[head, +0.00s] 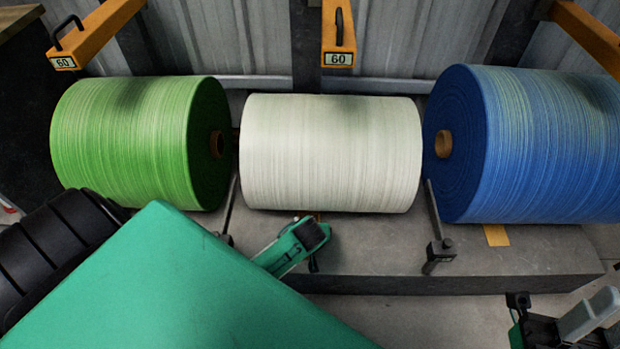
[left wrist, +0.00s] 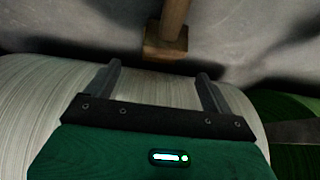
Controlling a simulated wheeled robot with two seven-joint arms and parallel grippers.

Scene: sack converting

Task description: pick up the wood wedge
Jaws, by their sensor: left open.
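The wood wedge (left wrist: 166,48) shows in the left wrist view as a brown wooden block with a paler round bar rising from it to the top edge. It is on the grey surface beside the white roll. In the head view only a small orange-brown bit shows below the white roll, mostly hidden by my left gripper (head: 303,238). In the left wrist view my left gripper (left wrist: 161,80) is open. Its two fingers are apart, with the block beyond their tips and nothing between them. My right gripper (head: 575,322) is partly in view at the bottom right; its jaws are unclear.
A green roll (head: 135,142), a white roll (head: 330,152) and a blue roll (head: 545,145) stand in a row along the grey platform (head: 370,262). Black posts (head: 438,252) rise between them. Yellow arms marked 60 (head: 338,35) hang above. Bare floor lies in front.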

